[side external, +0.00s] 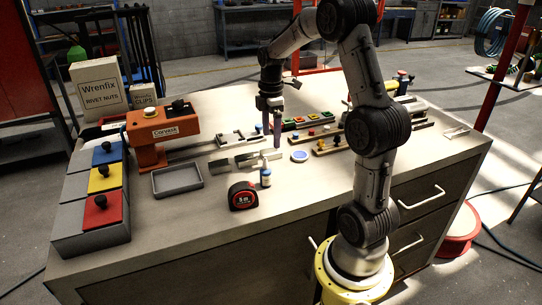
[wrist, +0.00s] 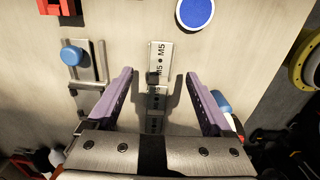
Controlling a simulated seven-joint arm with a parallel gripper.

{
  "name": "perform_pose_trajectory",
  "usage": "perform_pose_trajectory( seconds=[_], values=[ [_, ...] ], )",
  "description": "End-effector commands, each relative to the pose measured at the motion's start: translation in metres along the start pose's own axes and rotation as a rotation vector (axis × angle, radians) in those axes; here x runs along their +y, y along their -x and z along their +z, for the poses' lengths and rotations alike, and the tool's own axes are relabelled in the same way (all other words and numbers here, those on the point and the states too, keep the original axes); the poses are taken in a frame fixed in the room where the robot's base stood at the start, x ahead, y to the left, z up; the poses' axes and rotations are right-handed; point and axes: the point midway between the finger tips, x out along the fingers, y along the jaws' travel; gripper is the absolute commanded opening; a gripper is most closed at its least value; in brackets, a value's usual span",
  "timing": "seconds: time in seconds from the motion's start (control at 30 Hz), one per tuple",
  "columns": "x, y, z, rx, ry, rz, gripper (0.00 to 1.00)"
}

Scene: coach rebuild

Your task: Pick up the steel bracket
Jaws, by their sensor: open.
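A flat steel piece marked M5 (wrist: 160,50), which looks like the steel bracket, lies on the bench. In the wrist view it runs lengthwise between my fingers, with a small dark block across its middle; its near end is hidden by my gripper. In the side view the steel piece (side external: 245,160) lies left of a blue disc and behind a small blue-capped bottle. My gripper (wrist: 160,75) is open, its two purple fingers on either side of the piece. In the side view my gripper (side external: 277,146) points down over the bench near the piece's right end.
The blue disc (side external: 299,156), bottle (side external: 265,179) and red-black tape measure (side external: 243,196) are close by. A steel plate with a blue knob (wrist: 72,56) lies left of my fingers. A grey tray (side external: 177,180) and orange Corvex machine (side external: 160,135) stand left.

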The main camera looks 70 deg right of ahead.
Motion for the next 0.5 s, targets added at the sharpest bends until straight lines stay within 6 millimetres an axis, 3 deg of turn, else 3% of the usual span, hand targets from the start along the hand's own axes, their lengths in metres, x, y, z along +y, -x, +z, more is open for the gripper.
perform_pose_trajectory(
  seconds=[0.5],
  values=[
    [-0.001, -0.053, -0.001, 0.000, 0.000, -0.001, 0.85]
  ],
)
